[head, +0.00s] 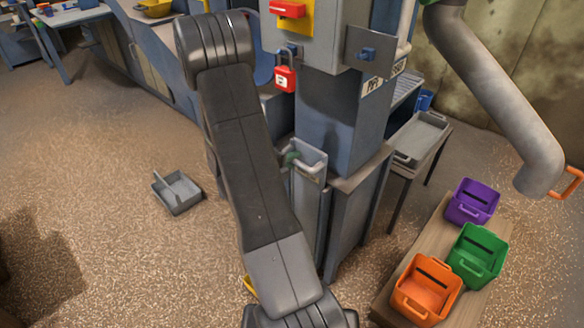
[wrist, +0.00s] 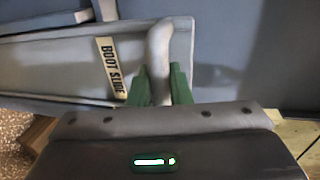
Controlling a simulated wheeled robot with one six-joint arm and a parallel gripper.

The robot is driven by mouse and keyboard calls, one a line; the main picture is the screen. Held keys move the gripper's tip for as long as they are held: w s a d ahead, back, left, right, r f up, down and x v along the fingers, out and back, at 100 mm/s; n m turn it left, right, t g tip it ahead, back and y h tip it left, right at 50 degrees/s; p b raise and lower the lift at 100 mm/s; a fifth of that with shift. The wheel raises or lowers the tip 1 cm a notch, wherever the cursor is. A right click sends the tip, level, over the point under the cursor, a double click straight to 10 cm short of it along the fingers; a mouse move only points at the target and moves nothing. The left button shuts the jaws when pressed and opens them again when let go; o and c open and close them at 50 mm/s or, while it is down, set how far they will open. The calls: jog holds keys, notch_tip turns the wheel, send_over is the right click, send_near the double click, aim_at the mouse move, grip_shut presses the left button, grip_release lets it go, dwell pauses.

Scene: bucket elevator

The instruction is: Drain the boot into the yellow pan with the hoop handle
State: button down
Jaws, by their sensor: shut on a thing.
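The boot slide (wrist: 60,62) is a grey plate labelled "BOOT SLIDE" on the front of the blue-grey boot housing (head: 350,215). My gripper (wrist: 158,88) has green fingers closed on both sides of the slide's pale grey handle (wrist: 159,50). The handle also shows in the head view (head: 310,172), with a green finger beside it. A small yellow piece (head: 250,286) shows low beside my arm, which hides most of it; I cannot tell whether it has a hoop handle. Another yellow pan (head: 155,8) stands on the far bench.
A grey dustpan-like tray (head: 177,192) lies on the grain-strewn floor at left. Purple (head: 472,202), green (head: 478,255) and orange (head: 426,290) bins stand on a low bench at right. A red padlock (head: 285,78) hangs above the boot. Floor at left is mostly open.

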jog(key=shift+r, duration=0.25)
jog(key=c, duration=1.4)
grip_release()
jog(key=shift+s, duration=0.1)
jog(key=v, duration=1.3)
jog(key=shift+s+a+p, duration=0.25)
jog(key=shift+p, duration=0.15)
jog(key=b+x, duration=0.1)
jog(key=x, duration=1.2)
jog(key=shift+w+d+f, duration=0.1)
jog(key=shift+w+d, duration=0.1)
jog(key=shift+w, duration=0.05)
jog(key=shift+w+f, duration=0.1)
jog(key=shift+f, duration=0.1)
jog(key=shift+r, duration=0.15)
